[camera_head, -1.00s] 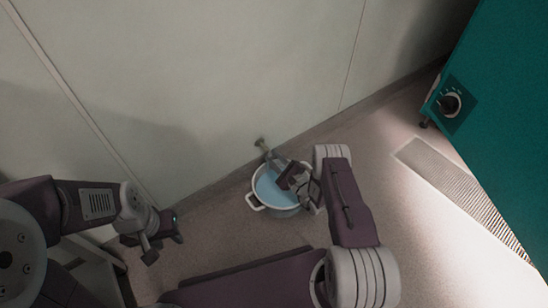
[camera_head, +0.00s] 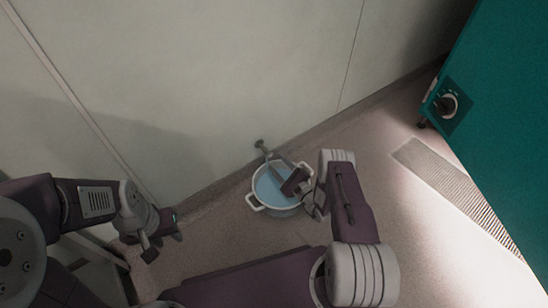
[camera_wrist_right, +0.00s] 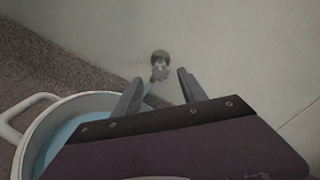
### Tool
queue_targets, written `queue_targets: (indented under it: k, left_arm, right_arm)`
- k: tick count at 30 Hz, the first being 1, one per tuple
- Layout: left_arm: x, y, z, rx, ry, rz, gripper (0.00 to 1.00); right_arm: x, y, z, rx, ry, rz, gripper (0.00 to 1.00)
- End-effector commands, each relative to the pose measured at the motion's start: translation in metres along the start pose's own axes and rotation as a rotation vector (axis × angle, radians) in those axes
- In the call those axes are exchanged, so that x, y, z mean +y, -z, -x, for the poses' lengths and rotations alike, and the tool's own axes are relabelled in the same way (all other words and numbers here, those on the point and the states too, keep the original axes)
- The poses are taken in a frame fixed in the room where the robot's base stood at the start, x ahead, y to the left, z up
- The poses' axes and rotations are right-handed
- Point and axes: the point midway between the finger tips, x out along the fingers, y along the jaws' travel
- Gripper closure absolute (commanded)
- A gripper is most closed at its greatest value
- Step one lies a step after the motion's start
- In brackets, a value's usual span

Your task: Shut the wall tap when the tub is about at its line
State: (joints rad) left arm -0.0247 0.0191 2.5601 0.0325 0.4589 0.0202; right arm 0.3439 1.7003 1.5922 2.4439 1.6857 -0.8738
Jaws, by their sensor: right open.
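The wall tap (camera_head: 262,146) sticks out low from the pale wall above the tub. In the right wrist view the tap (camera_wrist_right: 160,66) shows between my fingertips, beyond them. A thin bluish streak below it may be water; I cannot tell. The white two-handled tub (camera_head: 257,206) stands on the floor by the wall with blue water (camera_head: 268,187) in it. Its line is not visible. My right gripper (camera_head: 279,169) is open and empty over the tub; its fingers also show apart in the wrist view (camera_wrist_right: 160,92). My left gripper (camera_head: 162,241) is away to the left, its jaw unclear.
A teal cabinet (camera_head: 505,120) with a round dial (camera_head: 447,104) stands at the right. A floor grate (camera_head: 455,190) lies in front of it. The floor between the tub and the grate is clear. The wall (camera_head: 220,80) rises close behind the tub.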

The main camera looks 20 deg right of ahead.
Motion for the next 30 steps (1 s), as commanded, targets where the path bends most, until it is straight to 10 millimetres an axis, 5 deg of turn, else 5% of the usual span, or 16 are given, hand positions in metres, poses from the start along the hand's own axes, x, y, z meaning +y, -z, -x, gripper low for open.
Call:
queue_targets:
  k: [3, 9, 30]
  left_arm:
    - [0.001, 0.003, 0.027, 0.000, 0.000, 0.000, 0.64]
    - [0.001, 0.004, 0.038, 0.000, 0.000, 0.000, 0.64]
    - [0.001, 0.004, 0.037, 0.000, 0.000, 0.000, 0.64]
  right_arm:
    - [-0.006, -0.004, 0.028, 0.007, 0.001, -0.004, 0.51]
    - [-0.003, -0.002, 0.056, 0.002, 0.001, -0.001, 0.51]
    - [-0.001, 0.000, 0.059, 0.000, 0.000, 0.000, 0.51]
